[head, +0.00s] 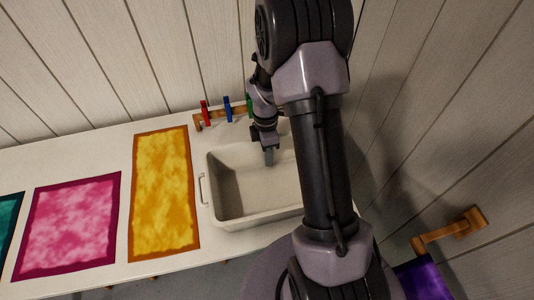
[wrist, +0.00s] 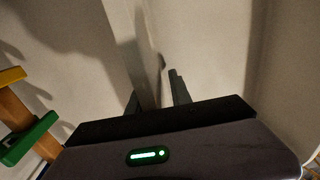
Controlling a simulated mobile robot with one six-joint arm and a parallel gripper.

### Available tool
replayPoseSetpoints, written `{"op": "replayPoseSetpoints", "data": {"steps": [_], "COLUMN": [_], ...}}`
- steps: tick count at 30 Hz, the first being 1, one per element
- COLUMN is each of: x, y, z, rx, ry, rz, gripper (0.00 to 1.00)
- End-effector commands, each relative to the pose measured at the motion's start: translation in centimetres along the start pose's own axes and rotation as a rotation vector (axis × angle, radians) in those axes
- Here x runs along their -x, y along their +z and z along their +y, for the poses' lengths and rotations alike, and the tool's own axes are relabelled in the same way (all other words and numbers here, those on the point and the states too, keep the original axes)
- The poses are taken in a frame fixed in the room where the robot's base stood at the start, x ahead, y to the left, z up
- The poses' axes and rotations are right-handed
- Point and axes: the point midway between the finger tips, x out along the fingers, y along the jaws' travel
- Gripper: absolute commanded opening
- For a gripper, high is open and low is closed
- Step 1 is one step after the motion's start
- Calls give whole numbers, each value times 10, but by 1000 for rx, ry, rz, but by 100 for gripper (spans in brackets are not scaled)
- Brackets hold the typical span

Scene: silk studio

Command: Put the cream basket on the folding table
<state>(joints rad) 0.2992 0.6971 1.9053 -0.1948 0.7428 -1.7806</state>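The cream basket (head: 228,190), an open tub with a handle on its left side, sits upright on a long white table (head: 70,150). My arm covers its right part. My gripper (head: 268,158) points down at the basket's far side. In the wrist view, a thin pale wall (wrist: 145,62), apparently the basket's, runs between the two fingers of my gripper (wrist: 157,92). A gap shows between the wall and the right finger, so the fingers look open around it. I cannot identify a separate folding table.
Yellow (head: 163,190) and pink (head: 70,225) cloths lie left of the basket. A wooden bar with red (head: 205,113), blue (head: 228,108) and green clips stands behind it. A plank wall rises close behind and at right, with a wooden bracket (head: 450,232) on it.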

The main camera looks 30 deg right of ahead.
Motion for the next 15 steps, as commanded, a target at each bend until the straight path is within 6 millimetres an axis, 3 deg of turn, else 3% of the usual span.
{"op": "replayPoseSetpoints", "data": {"steps": [4,9,15], "x": [16,67,111], "y": [0,0,0], "z": [0,0,0], "rx": [-1,0,1], "ry": [2,4,2], "rz": [0,0,0], "gripper": [25,25,25]}}
